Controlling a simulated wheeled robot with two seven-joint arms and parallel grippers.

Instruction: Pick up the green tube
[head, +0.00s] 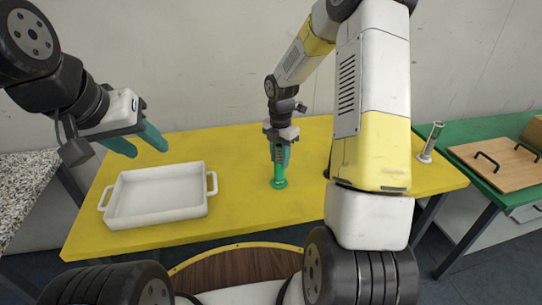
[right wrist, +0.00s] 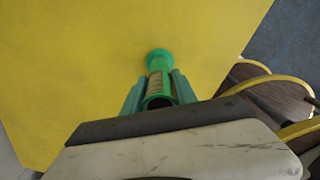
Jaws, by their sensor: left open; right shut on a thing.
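The green tube (head: 279,174) stands upright at the middle of the yellow table, its green base at or very near the tabletop. My right gripper (head: 280,150) comes down from above and is shut on the tube's upper part. In the right wrist view the tube (right wrist: 158,66) sits between the two teal fingers of the right gripper (right wrist: 159,95), with a label on its side and a dark open mouth. My left gripper (head: 139,142) is open and empty, above the table's left side behind the white tray.
A white tray (head: 112,217) with two handles stands on the left of the yellow table (head: 245,215). A clear tube with a pale base (head: 430,145) stands at the right end. A green table (head: 468,131) with a wooden board (head: 500,165) is further right.

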